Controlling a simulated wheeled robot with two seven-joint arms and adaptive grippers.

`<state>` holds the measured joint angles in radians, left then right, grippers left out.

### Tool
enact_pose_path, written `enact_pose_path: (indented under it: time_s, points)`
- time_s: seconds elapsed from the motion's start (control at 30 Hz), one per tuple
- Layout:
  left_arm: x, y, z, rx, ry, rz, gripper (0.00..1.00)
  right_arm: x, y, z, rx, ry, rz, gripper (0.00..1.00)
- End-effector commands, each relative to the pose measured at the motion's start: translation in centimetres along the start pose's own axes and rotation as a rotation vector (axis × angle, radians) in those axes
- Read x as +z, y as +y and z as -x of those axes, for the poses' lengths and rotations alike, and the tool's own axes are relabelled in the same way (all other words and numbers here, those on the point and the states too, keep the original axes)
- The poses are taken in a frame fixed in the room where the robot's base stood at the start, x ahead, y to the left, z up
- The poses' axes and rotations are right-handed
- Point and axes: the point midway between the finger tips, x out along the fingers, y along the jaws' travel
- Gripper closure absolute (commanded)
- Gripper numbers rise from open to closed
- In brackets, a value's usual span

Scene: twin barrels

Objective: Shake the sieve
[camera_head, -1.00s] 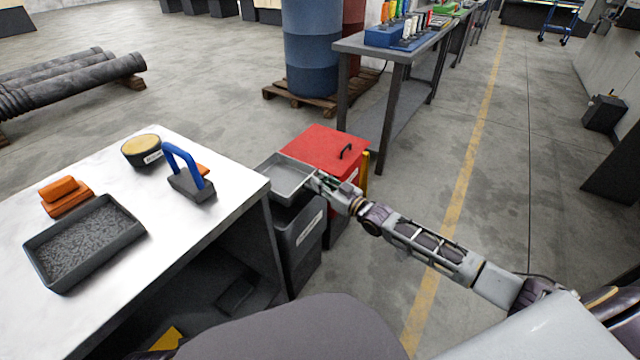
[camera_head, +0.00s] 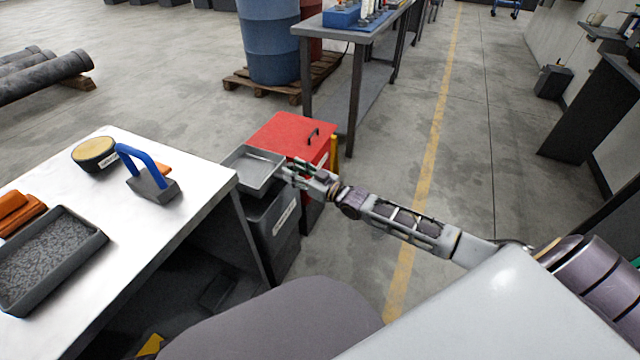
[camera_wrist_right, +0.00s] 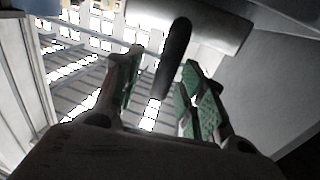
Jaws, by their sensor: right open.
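A grey rectangular tray (camera_head: 258,167), which seems to be the sieve, sits on top of a dark labelled bin (camera_head: 275,225) beside the white table. My right gripper (camera_head: 290,171) is at the tray's right edge in the head view. In the right wrist view my right gripper (camera_wrist_right: 161,65) is open, with green-padded fingers apart. A dark rounded bar (camera_wrist_right: 176,52), perhaps the sieve's handle, shows between the fingers. I cannot tell whether they touch it. My left gripper is not in view.
The white table (camera_head: 185,215) carries a dark tray of grey grains (camera_head: 50,258), a bowl (camera_head: 95,153), a blue-handled tool (camera_head: 150,180) and orange blocks (camera_head: 17,210). A red lidded bin (camera_head: 290,135) stands behind the dark bin.

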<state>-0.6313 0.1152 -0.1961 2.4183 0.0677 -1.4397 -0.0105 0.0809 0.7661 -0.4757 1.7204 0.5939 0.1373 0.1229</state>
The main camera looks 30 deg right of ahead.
Motion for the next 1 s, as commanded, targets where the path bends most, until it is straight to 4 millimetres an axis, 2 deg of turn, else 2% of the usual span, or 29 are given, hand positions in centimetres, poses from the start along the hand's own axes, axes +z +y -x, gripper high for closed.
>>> enact_pose_path:
  time_s: [1.0]
  points:
    - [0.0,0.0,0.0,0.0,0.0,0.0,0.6,0.1,0.1,7.1,0.0,-0.002,0.001,0.59]
